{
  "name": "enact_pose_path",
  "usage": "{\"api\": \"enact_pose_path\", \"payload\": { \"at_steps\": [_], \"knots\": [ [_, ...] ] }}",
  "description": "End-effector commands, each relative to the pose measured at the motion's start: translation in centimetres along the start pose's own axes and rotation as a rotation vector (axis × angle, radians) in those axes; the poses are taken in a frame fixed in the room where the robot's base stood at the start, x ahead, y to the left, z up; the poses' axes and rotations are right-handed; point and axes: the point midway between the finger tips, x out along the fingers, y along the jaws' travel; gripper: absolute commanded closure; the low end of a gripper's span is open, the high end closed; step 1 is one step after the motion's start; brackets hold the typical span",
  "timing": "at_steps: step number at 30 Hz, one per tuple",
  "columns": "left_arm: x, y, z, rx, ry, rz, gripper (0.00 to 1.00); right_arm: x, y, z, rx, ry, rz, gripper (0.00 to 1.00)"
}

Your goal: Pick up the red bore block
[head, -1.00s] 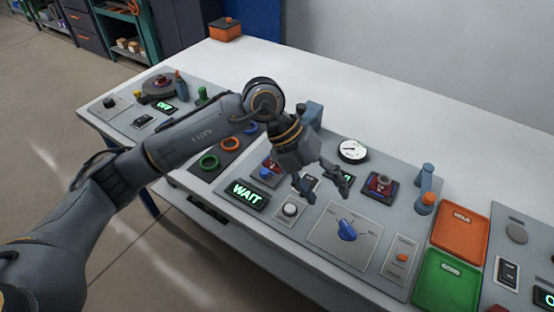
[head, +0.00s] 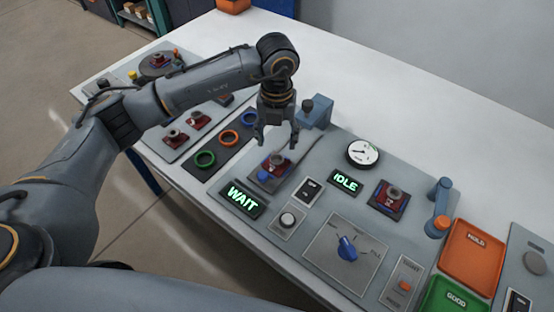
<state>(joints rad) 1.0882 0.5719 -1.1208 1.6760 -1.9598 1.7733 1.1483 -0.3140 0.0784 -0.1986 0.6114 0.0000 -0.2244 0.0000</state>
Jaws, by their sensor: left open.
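My left gripper (head: 277,141) is open and points down, with nothing between its fingers. Just below its fingertips in the picture, a red block with a grey ring on top (head: 275,164) sits on a dark fixture at the near left of the grey panel. I cannot tell how high the fingers are above it. A similar red block (head: 391,195) sits on a dark pad right of the dial gauge. Two more red blocks (head: 175,138) (head: 197,121) sit on the left panel. Another (head: 160,59) rests on a round turntable. My right gripper is out of view.
A WAIT display (head: 241,198), an IDLE display (head: 345,181), a blue knob (head: 347,247) and orange (head: 472,258) and green (head: 453,296) trays lie nearer or rightward.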

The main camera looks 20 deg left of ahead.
Motion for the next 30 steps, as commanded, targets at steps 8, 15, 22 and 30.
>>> {"api": "enact_pose_path", "payload": {
  "at_steps": [8, 15, 22, 30],
  "knots": [
    [2.8, 0.0, 0.0, 0.0, 0.0, 0.0, 0.41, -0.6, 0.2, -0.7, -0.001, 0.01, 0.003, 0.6],
    [5.7, 0.2, 0.5, -0.001, 0.004, 0.0, 0.41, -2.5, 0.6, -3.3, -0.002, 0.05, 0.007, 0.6],
    [8.0, 0.2, 0.6, 0.001, -0.001, -0.002, 0.41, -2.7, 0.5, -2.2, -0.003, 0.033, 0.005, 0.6],
    [8.0, 0.2, 0.6, 0.001, -0.001, -0.002, 0.55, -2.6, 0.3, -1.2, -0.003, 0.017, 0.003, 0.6]
  ]
}}
